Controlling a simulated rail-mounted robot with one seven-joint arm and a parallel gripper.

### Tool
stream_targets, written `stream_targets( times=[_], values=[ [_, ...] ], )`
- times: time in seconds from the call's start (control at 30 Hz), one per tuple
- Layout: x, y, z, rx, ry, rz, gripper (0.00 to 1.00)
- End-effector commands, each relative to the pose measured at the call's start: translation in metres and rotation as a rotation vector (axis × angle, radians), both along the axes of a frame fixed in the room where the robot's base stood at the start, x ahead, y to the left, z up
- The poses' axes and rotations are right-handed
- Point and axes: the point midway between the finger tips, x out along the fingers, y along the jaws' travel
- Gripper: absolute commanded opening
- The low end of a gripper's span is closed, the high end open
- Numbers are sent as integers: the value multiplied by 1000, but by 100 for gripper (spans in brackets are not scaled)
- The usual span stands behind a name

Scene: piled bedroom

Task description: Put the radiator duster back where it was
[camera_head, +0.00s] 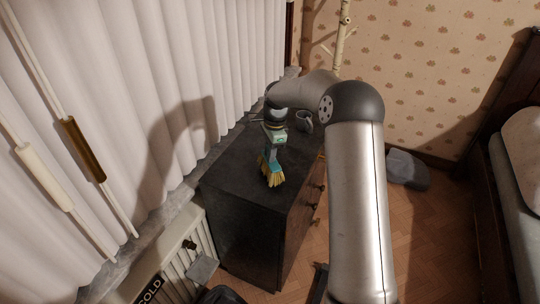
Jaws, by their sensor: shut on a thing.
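The bristles point down and toward the camera. I cannot tell whether they touch the dresser top. My fingers are small here and partly hidden by the wrist.
A grey mug (304,122) stands on the dresser just right of my gripper. A white radiator (178,262) is below the window at lower left, beside the dresser. Curtains (150,75) hang along the left. A bed (515,170) is at right.

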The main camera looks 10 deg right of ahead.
Motion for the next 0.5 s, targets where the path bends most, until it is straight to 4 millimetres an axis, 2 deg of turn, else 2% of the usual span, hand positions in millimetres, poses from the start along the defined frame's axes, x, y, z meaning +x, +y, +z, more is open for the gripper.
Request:
stream_targets(
  times=[0.13,0.43,0.47,0.5],
  values=[
    [-1,0,-20,1,3,0,0],
    [-1,0,-23,0,1,0,0],
    [-1,0,-23,0,1,0,29],
    [-1,0,-22,0,1,0,40]
  ],
)
